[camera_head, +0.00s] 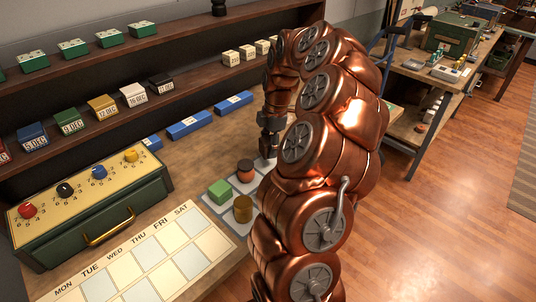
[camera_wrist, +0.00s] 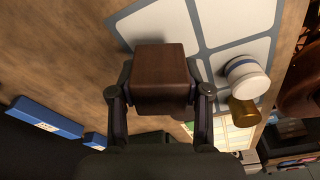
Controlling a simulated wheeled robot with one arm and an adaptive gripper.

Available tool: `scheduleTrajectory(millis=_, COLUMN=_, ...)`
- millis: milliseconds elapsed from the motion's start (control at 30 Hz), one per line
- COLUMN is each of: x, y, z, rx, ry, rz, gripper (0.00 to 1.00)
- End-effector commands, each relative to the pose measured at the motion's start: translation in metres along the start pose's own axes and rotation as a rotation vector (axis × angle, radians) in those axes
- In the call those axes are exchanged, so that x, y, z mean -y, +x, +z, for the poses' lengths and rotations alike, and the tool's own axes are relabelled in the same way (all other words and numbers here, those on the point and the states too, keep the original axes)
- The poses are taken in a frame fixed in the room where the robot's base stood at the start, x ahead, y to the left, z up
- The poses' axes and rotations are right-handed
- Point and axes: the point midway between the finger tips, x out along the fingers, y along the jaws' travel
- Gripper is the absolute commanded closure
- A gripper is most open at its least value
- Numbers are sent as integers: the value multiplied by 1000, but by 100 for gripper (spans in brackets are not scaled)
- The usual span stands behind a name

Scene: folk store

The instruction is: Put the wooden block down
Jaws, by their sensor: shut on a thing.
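The brown wooden block (camera_wrist: 160,80) sits between the two fingers of my gripper (camera_wrist: 161,92) in the wrist view, with a finger at each side. My gripper is shut on it. In the head view my gripper (camera_head: 268,143) points down by the far side of the mat (camera_head: 214,207), and my arm hides part of the mat. The block cannot be made out there.
A white cylinder with a blue band (camera_wrist: 247,77) is right of my gripper. A green box with knobs (camera_head: 95,212) and shelves (camera_head: 110,105) stand left.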

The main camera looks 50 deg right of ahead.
Motion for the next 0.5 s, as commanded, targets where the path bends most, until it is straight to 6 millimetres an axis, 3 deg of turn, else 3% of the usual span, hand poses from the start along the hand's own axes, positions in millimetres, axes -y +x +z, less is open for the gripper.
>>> scheduleTrajectory(millis=333, x=1, y=39, z=5, rx=-1, ry=0, rz=-6, gripper=94)
scheduleTrajectory(millis=500, x=0, y=42, z=6, rx=-1, ry=0, rz=-2, gripper=94)
